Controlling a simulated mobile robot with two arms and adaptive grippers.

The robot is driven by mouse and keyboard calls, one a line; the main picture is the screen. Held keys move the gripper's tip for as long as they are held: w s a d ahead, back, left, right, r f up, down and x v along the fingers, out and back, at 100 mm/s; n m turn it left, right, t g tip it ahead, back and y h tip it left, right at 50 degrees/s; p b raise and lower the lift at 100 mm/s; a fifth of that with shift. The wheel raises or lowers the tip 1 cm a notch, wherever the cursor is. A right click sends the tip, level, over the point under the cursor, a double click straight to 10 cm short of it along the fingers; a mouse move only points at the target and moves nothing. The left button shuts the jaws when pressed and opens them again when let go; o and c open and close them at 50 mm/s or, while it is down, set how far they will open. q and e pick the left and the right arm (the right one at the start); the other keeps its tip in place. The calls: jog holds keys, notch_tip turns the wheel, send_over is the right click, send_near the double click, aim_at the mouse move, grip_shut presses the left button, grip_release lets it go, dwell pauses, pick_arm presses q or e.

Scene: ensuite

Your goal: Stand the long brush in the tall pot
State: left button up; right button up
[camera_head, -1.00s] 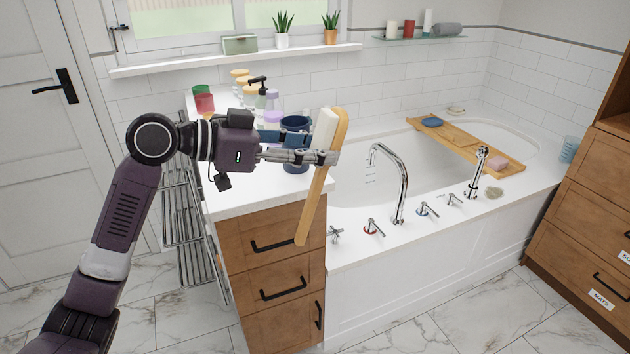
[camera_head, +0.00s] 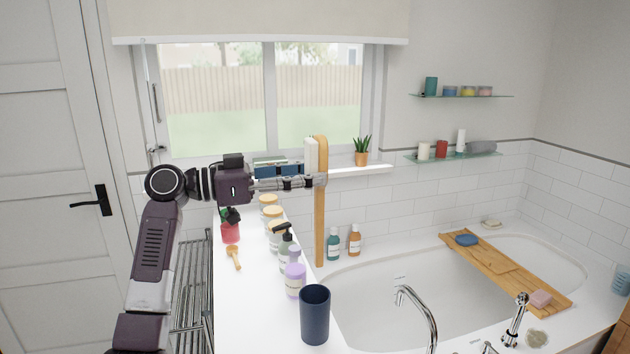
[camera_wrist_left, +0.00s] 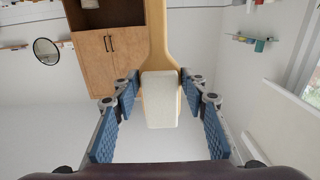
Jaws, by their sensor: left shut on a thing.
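The long brush (camera_head: 320,225) has a pale wooden handle and a white bristle head. My left gripper (camera_head: 314,182) is shut on it near the head, and the brush hangs upright with its handle pointing down. In the left wrist view the white head (camera_wrist_left: 160,98) sits between the blue finger pads of the left gripper (camera_wrist_left: 160,95). The tall pot (camera_head: 314,316) is a dark blue, open cylinder standing on the white counter. The handle's lower end shows above and behind the pot in the picture, apart from it. My right gripper is not in view.
Jars and a pump bottle (camera_head: 286,246) crowd the white counter (camera_head: 250,325) behind the pot. Two small bottles (camera_head: 343,243) stand by the bath. A wooden bath tray (camera_head: 505,270) spans the tub, and a window shelf (camera_head: 375,169) lies behind the brush.

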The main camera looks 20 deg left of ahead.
pick_arm(q)
jog(key=b, duration=0.3)
send_over(315, 241)
jog(key=v, duration=0.2)
jog(key=shift+s+d+f, duration=0.1)
jog(key=shift+f, duration=3)
notch_tip(315, 241, down, 9)
jog(key=b, duration=0.8)
jog(key=o, duration=1.4)
